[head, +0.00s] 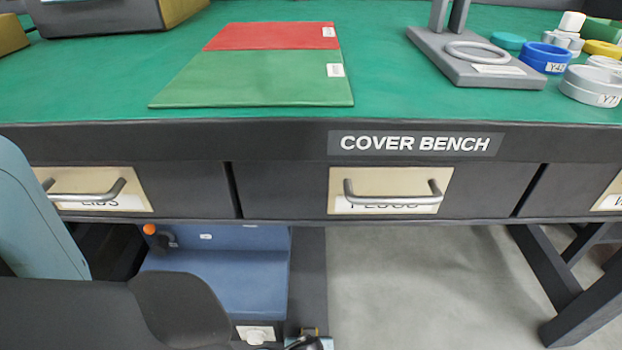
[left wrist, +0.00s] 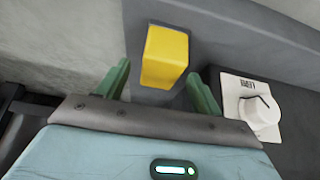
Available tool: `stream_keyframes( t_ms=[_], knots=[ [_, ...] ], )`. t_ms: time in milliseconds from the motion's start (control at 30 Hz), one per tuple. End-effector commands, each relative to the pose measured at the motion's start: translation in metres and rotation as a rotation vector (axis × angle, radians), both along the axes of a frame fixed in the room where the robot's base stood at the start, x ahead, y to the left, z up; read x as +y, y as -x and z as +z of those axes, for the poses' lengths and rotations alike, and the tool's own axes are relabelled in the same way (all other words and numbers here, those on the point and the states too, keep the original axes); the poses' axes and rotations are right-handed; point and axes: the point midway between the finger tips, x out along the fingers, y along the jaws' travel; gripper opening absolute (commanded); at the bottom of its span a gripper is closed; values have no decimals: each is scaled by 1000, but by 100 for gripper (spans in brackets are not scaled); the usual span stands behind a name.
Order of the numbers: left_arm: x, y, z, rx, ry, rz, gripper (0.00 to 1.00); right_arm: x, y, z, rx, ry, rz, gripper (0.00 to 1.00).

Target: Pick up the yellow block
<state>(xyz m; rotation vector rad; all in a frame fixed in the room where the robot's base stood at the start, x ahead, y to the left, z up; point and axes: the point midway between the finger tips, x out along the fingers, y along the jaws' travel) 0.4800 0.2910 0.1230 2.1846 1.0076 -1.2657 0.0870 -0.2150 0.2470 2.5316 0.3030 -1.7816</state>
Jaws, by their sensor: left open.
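The yellow block (left wrist: 165,57) shows in the left wrist view against a dark grey surface (left wrist: 215,50). My left gripper (left wrist: 159,72) is open, with one green finger on each side of the block in the picture. A gap shows between the block and each finger, and the fingers do not grip it. How far the block lies beyond the fingertips is hard to tell. In the head view I cannot make out the block clearly; my left arm fills the lower left. My right gripper is in neither view.
A white knob on a labelled plate (left wrist: 259,112) stands right of the left gripper. The cover bench (head: 250,140) has drawers with handles and carries a red and green mat (head: 260,80) and several rings. A blue machine (head: 220,275) sits under it. Open floor (head: 430,290) lies right of the machine.

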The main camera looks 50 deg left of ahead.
Motion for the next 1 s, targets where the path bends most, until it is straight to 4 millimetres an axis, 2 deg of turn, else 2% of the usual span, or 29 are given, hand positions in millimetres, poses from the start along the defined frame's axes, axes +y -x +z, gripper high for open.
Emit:
stream_keyframes(
  t_ms=[33,133,400,833,1000],
  knots=[
    [4,-3,-10,2,-2,-2,66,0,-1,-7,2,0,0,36],
    [7,-6,-18,1,-1,-1,66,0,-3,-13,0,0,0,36],
    [8,-7,-19,-1,1,0,66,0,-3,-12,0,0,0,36],
    [8,-7,-19,-1,1,0,12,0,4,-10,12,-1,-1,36],
    [8,-7,-19,-1,1,0,12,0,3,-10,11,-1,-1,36]
  ],
)
